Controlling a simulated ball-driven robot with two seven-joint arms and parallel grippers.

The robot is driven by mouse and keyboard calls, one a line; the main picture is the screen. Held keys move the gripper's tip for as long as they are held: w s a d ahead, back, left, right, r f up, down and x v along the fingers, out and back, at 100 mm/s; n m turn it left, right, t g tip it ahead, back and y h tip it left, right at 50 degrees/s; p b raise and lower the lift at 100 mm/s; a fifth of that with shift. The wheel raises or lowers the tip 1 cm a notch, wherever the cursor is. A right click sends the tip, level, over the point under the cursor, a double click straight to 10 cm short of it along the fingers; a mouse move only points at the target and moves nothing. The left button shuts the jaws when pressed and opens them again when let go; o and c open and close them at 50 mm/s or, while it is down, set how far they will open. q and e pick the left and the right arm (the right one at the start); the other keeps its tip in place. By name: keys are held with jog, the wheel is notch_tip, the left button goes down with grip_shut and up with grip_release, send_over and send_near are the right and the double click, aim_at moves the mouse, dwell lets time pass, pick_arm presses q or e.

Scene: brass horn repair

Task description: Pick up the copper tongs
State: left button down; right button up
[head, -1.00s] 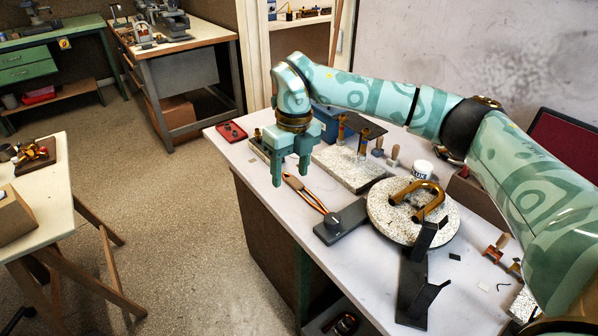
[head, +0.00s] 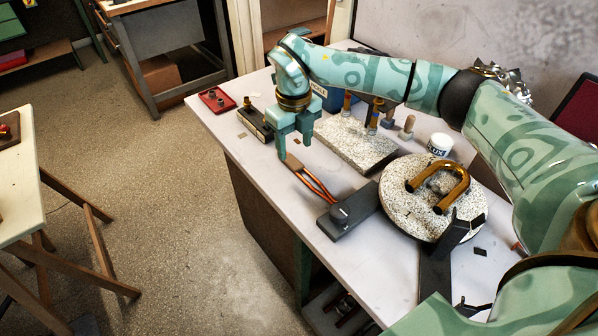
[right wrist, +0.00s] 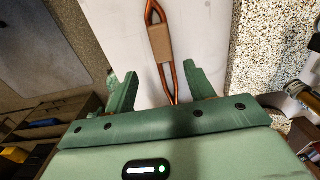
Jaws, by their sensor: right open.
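The copper tongs (head: 318,185) lie on the pale workbench, with copper rods and a brown sleeve. My right gripper (head: 294,149) is open and points down at the sleeved far end of the tongs. In the right wrist view the tongs (right wrist: 160,45) run lengthwise between the two open fingers (right wrist: 159,72), and no contact shows. The gap in height between fingers and tongs is hard to judge. My left gripper is not in view.
A speckled stone slab (head: 356,146) lies right of the gripper. A round speckled plate (head: 405,220) carries a brass U-shaped tube (head: 455,195). A red tray (head: 217,99) and a dark box (head: 255,122) sit toward the far left. The bench's left edge is close to the tongs.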

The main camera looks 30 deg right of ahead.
aim_at(297, 165)
jog(key=shift+f, duration=0.55)
jog(key=f, duration=0.1)
jog(key=f+b, duration=0.1)
jog(key=f, duration=0.1)
jog(key=f+b, duration=0.1)
jog(key=f, duration=0.1)
jog(key=shift+w+d, duration=0.1)
jog(key=shift+d, duration=0.15)
jog(key=shift+r, duration=0.1)
jog(key=shift+c, duration=0.6)
jog(key=c, duration=0.9)
